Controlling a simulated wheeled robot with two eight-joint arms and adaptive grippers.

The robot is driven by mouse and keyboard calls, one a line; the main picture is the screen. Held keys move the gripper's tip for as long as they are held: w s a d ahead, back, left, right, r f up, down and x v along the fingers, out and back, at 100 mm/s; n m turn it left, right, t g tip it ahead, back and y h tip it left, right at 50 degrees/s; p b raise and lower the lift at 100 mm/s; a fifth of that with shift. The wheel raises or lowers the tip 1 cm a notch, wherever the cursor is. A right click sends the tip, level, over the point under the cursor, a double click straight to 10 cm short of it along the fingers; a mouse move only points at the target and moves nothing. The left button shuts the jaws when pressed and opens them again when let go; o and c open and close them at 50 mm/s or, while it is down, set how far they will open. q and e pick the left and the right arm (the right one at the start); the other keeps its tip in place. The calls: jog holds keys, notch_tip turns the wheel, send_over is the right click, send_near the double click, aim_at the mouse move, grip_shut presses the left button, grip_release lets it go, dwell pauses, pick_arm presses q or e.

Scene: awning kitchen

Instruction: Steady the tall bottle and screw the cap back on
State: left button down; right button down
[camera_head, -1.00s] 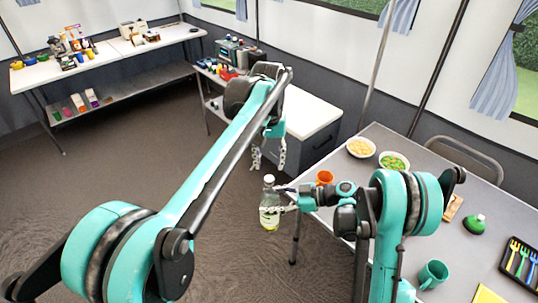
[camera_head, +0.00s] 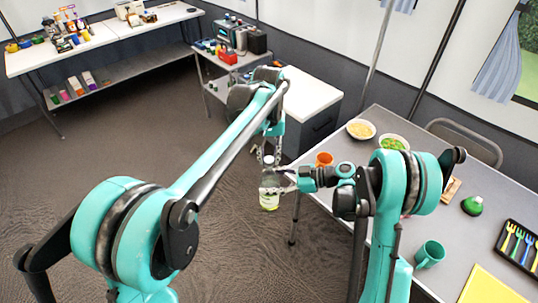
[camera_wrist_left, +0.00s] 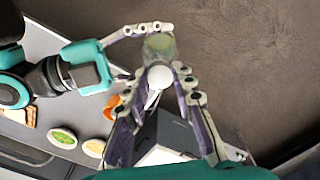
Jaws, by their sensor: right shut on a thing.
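The tall bottle (camera_head: 269,198) is clear with pale yellow-green liquid in it. It is upright in the air off the table's left edge. My right gripper (camera_head: 267,190) is shut on its body from the right. A white cap (camera_wrist_left: 160,77) shows at the bottle's top; whether it is seated on the thread cannot be told. My left gripper (camera_head: 268,157) points down over the bottle. In the left wrist view its fingers (camera_wrist_left: 160,72) stand on both sides of the cap, slightly apart from it. The bottle's body (camera_wrist_left: 160,46) shows beyond the cap there.
The grey table (camera_head: 455,215) holds an orange cup (camera_head: 324,159), two bowls, a teal mug (camera_head: 429,254), a green round bottle (camera_head: 472,205) and a cutlery tray (camera_head: 518,245). A white-topped cabinet (camera_head: 306,96) stands behind my left gripper. Floor is open below the bottle.

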pick_arm(q)
jog(key=c, duration=1.2)
grip_release()
jog(key=shift+r, duration=0.15)
notch_tip(320, 180, up, 12)
